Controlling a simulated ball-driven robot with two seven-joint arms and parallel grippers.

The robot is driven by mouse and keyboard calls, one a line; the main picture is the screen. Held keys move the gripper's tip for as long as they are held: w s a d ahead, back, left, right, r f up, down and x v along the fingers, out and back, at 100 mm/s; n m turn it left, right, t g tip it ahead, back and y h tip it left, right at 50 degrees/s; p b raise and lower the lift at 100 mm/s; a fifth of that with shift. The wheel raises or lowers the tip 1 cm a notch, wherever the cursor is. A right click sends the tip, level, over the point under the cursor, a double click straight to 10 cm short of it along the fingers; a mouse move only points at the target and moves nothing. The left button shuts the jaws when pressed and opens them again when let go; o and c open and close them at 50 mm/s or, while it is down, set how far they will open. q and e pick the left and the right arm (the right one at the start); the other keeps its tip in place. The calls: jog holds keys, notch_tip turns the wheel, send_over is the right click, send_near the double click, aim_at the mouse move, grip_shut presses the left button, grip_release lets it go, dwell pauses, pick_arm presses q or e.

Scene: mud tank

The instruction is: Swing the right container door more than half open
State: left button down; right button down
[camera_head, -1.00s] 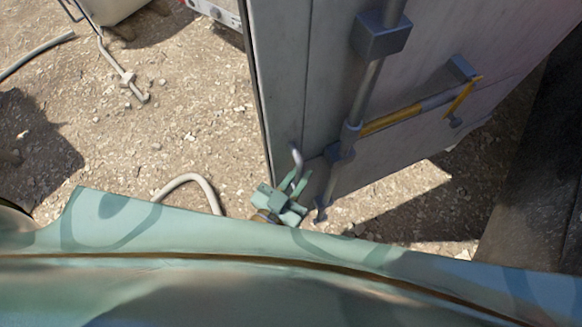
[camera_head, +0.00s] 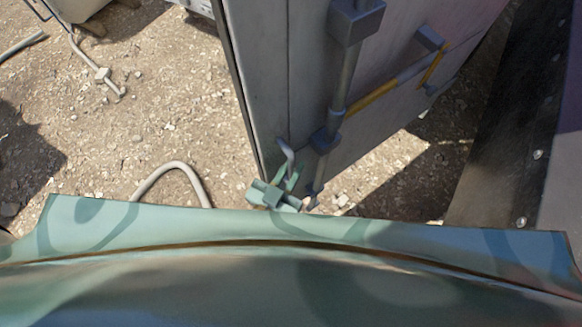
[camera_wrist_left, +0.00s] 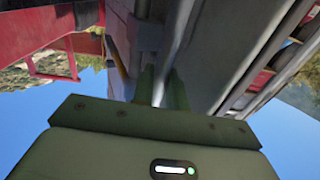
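The grey container door (camera_head: 267,75) stands swung out over the ground in the head view. A vertical lock rod (camera_head: 345,85) runs along it, with a yellow and grey lever (camera_head: 385,90) across it. My left gripper (camera_head: 286,170) is at the door's lower near corner. Its green fingers flank a curved grey door handle (camera_head: 286,150). In the left wrist view the fingers (camera_wrist_left: 161,88) lie close on both sides of a pale bar and seem shut on it. My right gripper is not in view.
A dark container edge with bolts (camera_head: 510,130) stands at the right, with shaded ground between it and the door. A pale hose (camera_head: 172,168) lies on the gravel left of the door. Open gravel (camera_head: 170,90) extends left. A red structure (camera_wrist_left: 45,40) shows in the left wrist view.

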pick_arm(q)
jog(key=c, duration=1.5)
grip_release()
jog(key=shift+r, duration=0.1)
jog(key=shift+d, duration=0.1)
jog(key=b+v, duration=0.1)
jog(key=v, duration=1.5)
jog(key=shift+s, duration=0.1)
